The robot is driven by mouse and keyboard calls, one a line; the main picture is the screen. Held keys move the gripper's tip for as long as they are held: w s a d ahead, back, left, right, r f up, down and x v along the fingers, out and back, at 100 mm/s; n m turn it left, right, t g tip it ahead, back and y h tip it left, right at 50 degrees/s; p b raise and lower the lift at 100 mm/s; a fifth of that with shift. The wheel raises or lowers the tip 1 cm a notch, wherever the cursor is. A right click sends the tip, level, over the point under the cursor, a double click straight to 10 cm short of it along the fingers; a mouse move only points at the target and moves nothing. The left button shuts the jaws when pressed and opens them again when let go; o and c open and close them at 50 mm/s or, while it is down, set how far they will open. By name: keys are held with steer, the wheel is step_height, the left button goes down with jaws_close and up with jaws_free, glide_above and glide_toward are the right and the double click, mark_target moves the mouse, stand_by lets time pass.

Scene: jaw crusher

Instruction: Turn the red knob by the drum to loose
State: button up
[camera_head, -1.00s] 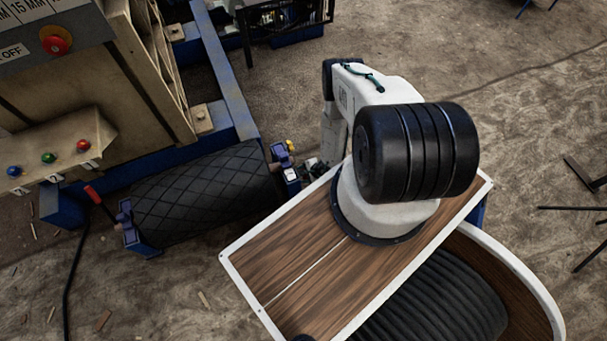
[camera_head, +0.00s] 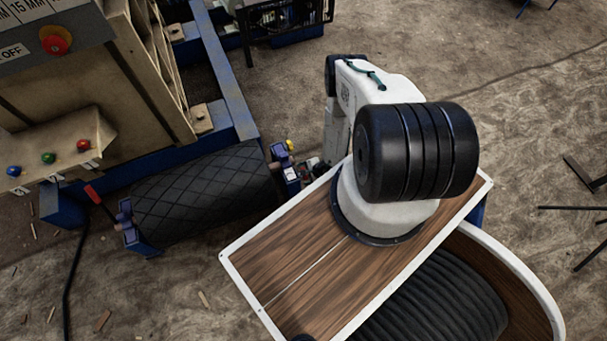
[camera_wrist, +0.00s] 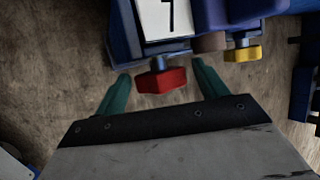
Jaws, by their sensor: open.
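The red knob (camera_wrist: 161,80) is on a blue bracket beneath a white label marked 1 in the wrist view. My gripper (camera_wrist: 163,70) is open, with one green finger on each side of the knob. A gap shows between the knob and each finger; I see no clear contact. In the head view the ridged black drum (camera_head: 205,190) lies beside the machine, with the blue bracket (camera_head: 291,180) at its right end. My arm largely hides the gripper there, and I cannot make out the red knob clearly.
A yellow knob (camera_wrist: 243,53) is to the right of the red one; it also shows in the head view (camera_head: 290,146). The machine's blue frame (camera_head: 228,80) is behind the drum. Open floor lies in front.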

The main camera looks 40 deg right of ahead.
steer(key=v, duration=0.6)
steer(key=shift+r, duration=0.2)
steer(key=shift+s, duration=0.15)
